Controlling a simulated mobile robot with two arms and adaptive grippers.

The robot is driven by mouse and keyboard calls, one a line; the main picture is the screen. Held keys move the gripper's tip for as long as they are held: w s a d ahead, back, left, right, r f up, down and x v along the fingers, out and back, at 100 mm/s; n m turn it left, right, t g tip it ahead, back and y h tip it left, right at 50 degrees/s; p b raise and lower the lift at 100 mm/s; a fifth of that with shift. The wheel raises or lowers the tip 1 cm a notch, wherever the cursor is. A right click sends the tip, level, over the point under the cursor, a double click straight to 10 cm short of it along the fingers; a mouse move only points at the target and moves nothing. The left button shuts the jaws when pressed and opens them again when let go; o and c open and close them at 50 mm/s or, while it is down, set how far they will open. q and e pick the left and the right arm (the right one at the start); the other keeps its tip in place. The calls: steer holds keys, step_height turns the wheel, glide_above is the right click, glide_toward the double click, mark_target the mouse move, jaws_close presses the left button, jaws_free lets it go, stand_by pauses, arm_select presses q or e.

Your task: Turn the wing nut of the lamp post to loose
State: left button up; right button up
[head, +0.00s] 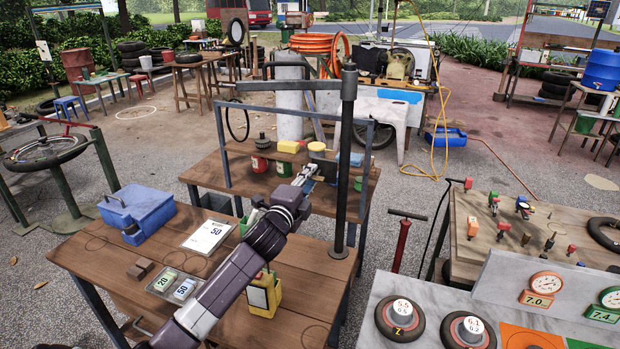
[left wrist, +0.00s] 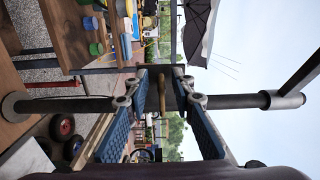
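The lamp post (head: 345,150) is a dark upright pole on a round base, standing on the wooden workbench, with an arm at its top. In the left wrist view the post (left wrist: 75,105) lies sideways across the picture. A small brass-coloured piece, apparently the wing nut (left wrist: 163,98), shows at the post's middle. My left gripper (head: 324,168) is close to the post in the head view. In the left wrist view its blue-padded fingers (left wrist: 162,82) are apart, one on each side of the wing nut, with visible gaps. The wing nut cannot be made out in the head view. My right gripper is not in view.
The workbench (head: 185,310) holds a blue toolbox (head: 138,211), a paper card (head: 208,236) and a yellow container (head: 264,295). A shelf with cans and a metal frame (head: 226,150) stands behind the gripper. A gauge table (head: 455,290) is at right.

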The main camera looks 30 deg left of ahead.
arm_select(q)
steer(key=shift+s, duration=0.15)
steer(key=v, duration=1.1)
steer(key=shift+s, duration=0.4)
